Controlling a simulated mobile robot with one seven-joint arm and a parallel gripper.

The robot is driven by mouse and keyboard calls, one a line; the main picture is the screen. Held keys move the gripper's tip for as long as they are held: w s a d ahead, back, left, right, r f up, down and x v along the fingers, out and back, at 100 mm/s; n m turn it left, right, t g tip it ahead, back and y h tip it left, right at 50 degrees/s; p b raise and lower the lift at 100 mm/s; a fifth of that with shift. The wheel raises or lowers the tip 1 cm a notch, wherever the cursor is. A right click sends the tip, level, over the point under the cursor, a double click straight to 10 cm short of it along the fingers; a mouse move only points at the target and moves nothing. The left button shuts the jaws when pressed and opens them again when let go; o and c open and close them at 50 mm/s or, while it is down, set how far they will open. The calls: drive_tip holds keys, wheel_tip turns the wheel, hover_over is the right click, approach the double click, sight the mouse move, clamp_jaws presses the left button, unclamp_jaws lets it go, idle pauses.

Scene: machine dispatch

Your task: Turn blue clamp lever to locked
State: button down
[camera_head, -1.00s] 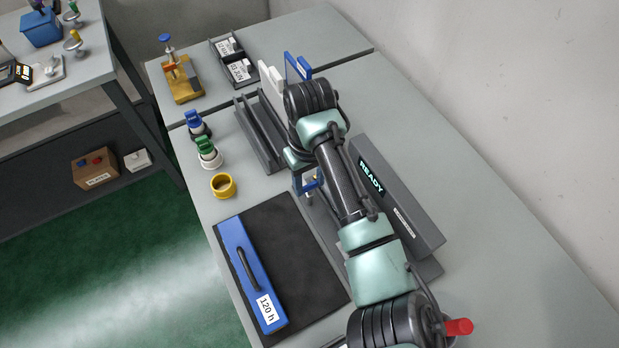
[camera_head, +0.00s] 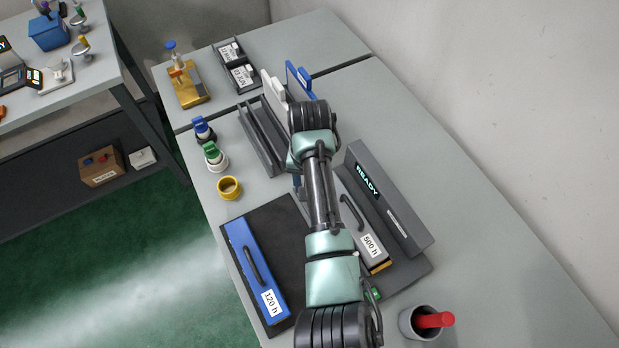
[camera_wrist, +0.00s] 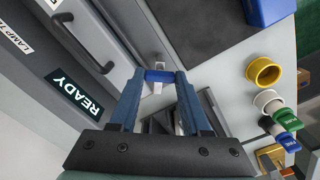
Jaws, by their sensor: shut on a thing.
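In the wrist view, my gripper (camera_wrist: 160,78) has its two blue fingers on either side of a small blue bar, the clamp lever (camera_wrist: 160,75). The jaws are shut on it. A short pale grey piece shows beside the lever, against the grey fixture. In the head view my arm hides most of the lever and the fingertips, so the lever's exact angle and whether it is locked cannot be told.
A grey 500 h module (camera_head: 372,250) with a dark handle sits beside the READY housing (camera_head: 390,205). A blue 120 h module (camera_head: 255,270) lies on a black mat. A yellow ring (camera_head: 229,188), stamps, slotted racks and a cup with a red object (camera_head: 433,320) stand around.

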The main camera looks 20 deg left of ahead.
drive_tip(key=m+p, duration=0.2)
drive_tip(key=m, duration=0.3)
drive_tip(key=shift+r+m, duration=0.1)
drive_tip(key=shift+m, duration=0.2)
drive_tip(key=m+p, duration=0.1)
drive_tip(key=m, duration=0.3)
drive_tip(key=shift+m, duration=0.3)
drive_tip(key=shift+w, duration=0.1)
drive_tip(key=shift+c, duration=1.8)
unclamp_jaws()
wheel_tip(320, 180, up, 13)
